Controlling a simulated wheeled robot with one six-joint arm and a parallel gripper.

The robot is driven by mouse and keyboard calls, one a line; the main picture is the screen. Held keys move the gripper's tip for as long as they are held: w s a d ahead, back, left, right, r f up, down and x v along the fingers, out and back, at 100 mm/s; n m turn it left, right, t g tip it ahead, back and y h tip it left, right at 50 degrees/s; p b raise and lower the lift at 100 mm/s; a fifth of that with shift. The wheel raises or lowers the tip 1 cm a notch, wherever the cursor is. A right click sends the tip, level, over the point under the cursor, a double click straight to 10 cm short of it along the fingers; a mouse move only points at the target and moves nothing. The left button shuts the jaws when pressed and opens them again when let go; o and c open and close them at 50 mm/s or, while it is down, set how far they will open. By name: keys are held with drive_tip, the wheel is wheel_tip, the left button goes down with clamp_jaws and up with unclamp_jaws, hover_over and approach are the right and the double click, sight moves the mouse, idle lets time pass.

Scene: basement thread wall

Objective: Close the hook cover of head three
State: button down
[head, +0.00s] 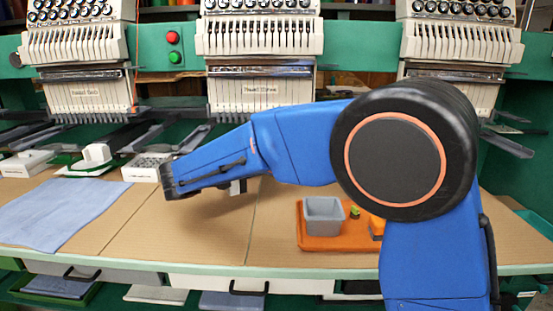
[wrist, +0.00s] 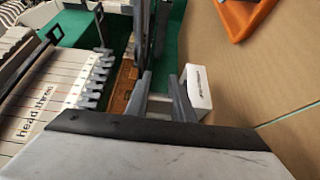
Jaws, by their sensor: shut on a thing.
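The white needle head marked "head three" (wrist: 45,105) fills the left of the wrist view. In the head view, the middle head (head: 260,92) stands behind my blue arm. My gripper (wrist: 160,80) points toward the narrow arm below that head. Its two grey fingers stand a little apart, closed on what looks like the hook cover. The cover shows poorly between the fingers, and its angle cannot be told. A small white block (wrist: 197,88) is just right of the right finger.
An orange tray (head: 318,243) with a grey bin (head: 323,215) lies on the table to the right of my forearm. The table's front middle is clear.

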idle(0.4)
drive_tip(key=c, duration=1.5)
unclamp_jaws()
drive_tip(key=shift+a, duration=0.1)
